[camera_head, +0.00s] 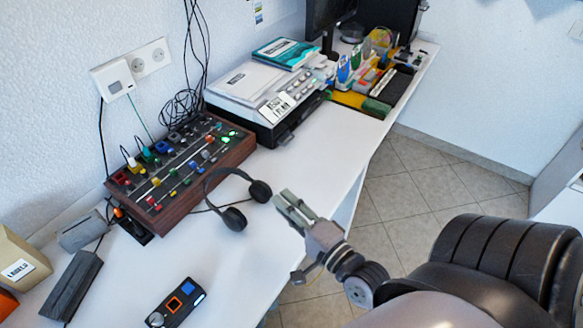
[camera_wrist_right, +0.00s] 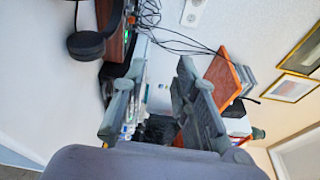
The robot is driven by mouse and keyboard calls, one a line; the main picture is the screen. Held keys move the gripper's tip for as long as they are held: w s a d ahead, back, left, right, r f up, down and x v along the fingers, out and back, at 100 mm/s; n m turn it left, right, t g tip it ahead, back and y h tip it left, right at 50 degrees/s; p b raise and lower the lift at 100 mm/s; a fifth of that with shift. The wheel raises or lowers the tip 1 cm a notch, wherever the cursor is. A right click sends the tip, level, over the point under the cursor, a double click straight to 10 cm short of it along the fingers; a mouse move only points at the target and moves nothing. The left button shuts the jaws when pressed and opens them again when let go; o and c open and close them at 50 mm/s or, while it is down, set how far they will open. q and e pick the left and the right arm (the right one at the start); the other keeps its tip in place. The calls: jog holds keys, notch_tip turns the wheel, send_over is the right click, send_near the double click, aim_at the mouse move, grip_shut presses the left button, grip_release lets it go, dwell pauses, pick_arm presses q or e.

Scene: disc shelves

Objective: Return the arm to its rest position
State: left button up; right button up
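My right gripper (camera_head: 284,198) is over the front edge of the white table (camera_head: 315,160), just right of the black headphones (camera_head: 236,218). It points toward the back left. In the right wrist view its two grey fingers (camera_wrist_right: 158,75) stand apart with nothing held between them. The headphones also show at the upper left of the wrist view (camera_wrist_right: 86,45); the fingers appear apart from them. My left gripper is in neither view.
A mixer panel (camera_head: 180,165) with cables stands against the wall, with a white-topped machine (camera_head: 265,88) behind it. A dark device (camera_head: 176,303) lies at the front. Bare tabletop lies around the headphones. Tiled floor (camera_head: 420,180) lies right of the table.

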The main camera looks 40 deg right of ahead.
jog(key=shift+s, duration=0.9)
